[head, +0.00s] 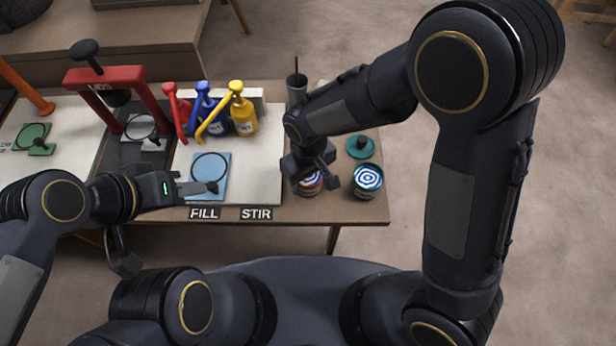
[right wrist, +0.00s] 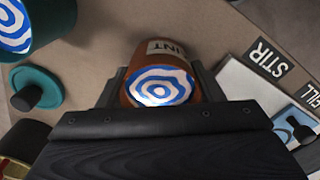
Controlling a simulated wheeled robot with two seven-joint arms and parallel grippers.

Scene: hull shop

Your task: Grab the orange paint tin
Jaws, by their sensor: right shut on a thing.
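The orange paint tin (right wrist: 161,83) shows in the right wrist view, open at the top with a blue and white swirl inside. My right gripper (right wrist: 160,92) is shut on it, one finger on each side. In the head view the orange tin (head: 309,185) is partly hidden under my right gripper (head: 312,172), at the right part of the table. My left gripper (head: 208,188) is over the light blue mat; its fingers look close together, but I cannot tell whether they are open or shut.
A teal tin (head: 368,181) with a blue and white swirl stands just right of the orange tin. A teal lid (head: 360,147) lies behind it. Red, blue and yellow (head: 242,112) pump bottles stand behind the blue mat (head: 209,172). A dark cup (head: 297,87) stands at the back. A red press (head: 112,95) stands left.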

